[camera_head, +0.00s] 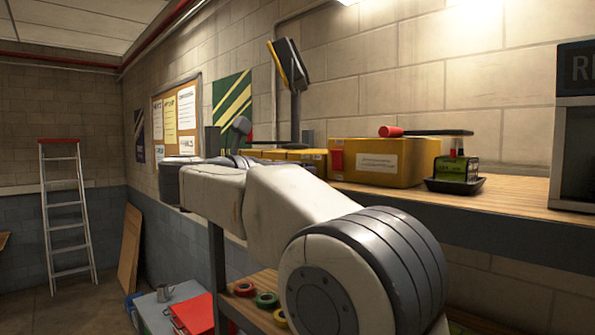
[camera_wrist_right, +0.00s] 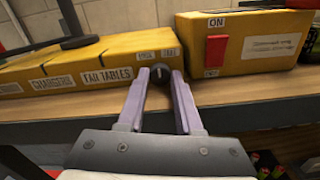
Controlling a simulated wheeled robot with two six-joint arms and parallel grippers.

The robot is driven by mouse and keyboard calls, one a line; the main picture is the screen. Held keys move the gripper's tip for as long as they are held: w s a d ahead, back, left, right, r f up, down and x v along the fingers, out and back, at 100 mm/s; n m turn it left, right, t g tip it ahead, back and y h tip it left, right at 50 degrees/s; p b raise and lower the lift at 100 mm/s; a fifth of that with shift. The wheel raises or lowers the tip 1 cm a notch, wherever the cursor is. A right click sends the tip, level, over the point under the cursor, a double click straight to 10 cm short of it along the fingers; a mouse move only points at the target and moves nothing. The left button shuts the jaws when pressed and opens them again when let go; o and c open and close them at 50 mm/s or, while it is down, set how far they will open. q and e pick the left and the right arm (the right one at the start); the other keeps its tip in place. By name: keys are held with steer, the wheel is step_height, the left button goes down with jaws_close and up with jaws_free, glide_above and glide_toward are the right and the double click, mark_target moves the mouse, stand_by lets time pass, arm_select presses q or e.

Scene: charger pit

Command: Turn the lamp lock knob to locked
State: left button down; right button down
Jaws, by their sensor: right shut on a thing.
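My right gripper (camera_wrist_right: 161,88) has its two pale purple fingers closed on the sides of a small dark round knob (camera_wrist_right: 160,75). The knob sits on the front of a yellow box (camera_wrist_right: 125,53), to the right of the "FAN TABLES" label. Two small labels lie just above the knob, too small to read surely. I cannot tell the knob's exact angle. In the head view, my right arm reaches left along the bench and hides the knob. My left gripper is in neither view.
A yellow box with a red switch marked "ON" (camera_wrist_right: 217,51) stands right of the knob. The wooden bench edge (camera_wrist_right: 250,100) runs below. A dark stand with a tilted panel (camera_head: 290,65) rises behind. A black tray (camera_head: 455,185) sits farther right.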

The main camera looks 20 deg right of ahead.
steer(key=shift+f+n+b, duration=0.25)
steer(key=shift+n+b, duration=0.55)
steer(key=shift+b, duration=0.05)
steer(key=shift+n+b, duration=0.35)
steer(key=shift+n, duration=0.15)
steer(key=shift+r+n+b, duration=0.3)
steer(key=shift+n+b, duration=0.15)
steer(key=shift+n, duration=0.95)
steer(key=c, duration=0.6)
jaws_free()
steer(key=shift+a, duration=0.1)
